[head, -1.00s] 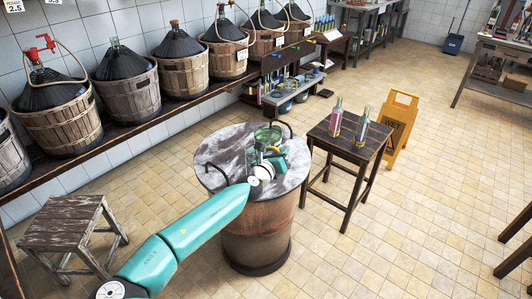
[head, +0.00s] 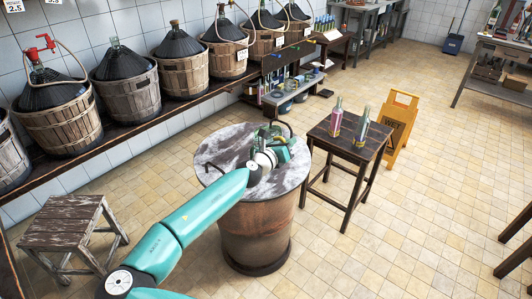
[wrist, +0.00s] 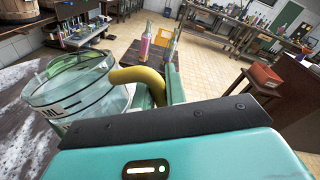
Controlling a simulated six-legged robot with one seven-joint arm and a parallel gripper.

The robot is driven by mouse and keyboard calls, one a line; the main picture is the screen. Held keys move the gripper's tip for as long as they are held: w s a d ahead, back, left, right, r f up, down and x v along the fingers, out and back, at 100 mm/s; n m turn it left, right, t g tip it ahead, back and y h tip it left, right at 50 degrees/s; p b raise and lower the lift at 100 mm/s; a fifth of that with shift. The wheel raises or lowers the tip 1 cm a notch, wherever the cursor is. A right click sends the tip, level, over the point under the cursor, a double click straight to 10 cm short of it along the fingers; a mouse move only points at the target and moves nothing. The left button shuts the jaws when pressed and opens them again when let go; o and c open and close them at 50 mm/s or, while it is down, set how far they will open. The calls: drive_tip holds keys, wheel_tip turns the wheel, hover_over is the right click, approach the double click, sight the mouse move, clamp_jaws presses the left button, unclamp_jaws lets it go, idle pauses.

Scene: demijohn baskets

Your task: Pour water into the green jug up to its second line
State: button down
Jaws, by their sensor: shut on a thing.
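My gripper (head: 279,148) is over the round table top on a barrel (head: 225,150). In the wrist view it is shut on a yellow curved handle (wrist: 140,76), beside a green finger. A green-tinted glass rim (head: 266,131) shows just behind my gripper in the head view. My gripper hides much of the table's middle, and the water level is unclear.
Basketed demijohns (head: 127,85) line the left shelf. A wooden stool (head: 70,225) is front left.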

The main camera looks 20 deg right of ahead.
drive_tip(key=w+d+r+m+g+h, duration=0.1)
drive_tip(key=d+r+m+g, duration=0.1)
drive_tip(key=d+r+g, duration=0.1)
drive_tip(key=shift+w+d+r+m+g+h, duration=0.2)
drive_tip(key=shift+d+r+m+g+h, duration=0.1)
drive_tip(key=shift+d+r, duration=0.55)
idle(0.7)
drive_tip(key=shift+w+a+f+n, duration=0.2)
drive_tip(key=shift+w+n, duration=0.15)
drive_tip(key=shift+n, duration=0.55)
idle(0.9)
drive_tip(key=shift+w, duration=0.1)
idle(0.3)
drive_tip(key=shift+w+r+n, duration=0.15)
drive_tip(key=shift+w+n, duration=0.1)
drive_tip(key=shift+n, duration=0.25)
drive_tip(key=shift+w+g, duration=0.2)
drive_tip(key=shift+g, duration=0.1)
drive_tip(key=shift+r+n, duration=0.1)
drive_tip(key=shift+n, duration=0.2)
drive_tip(key=shift+w, duration=0.2)
idle(0.3)
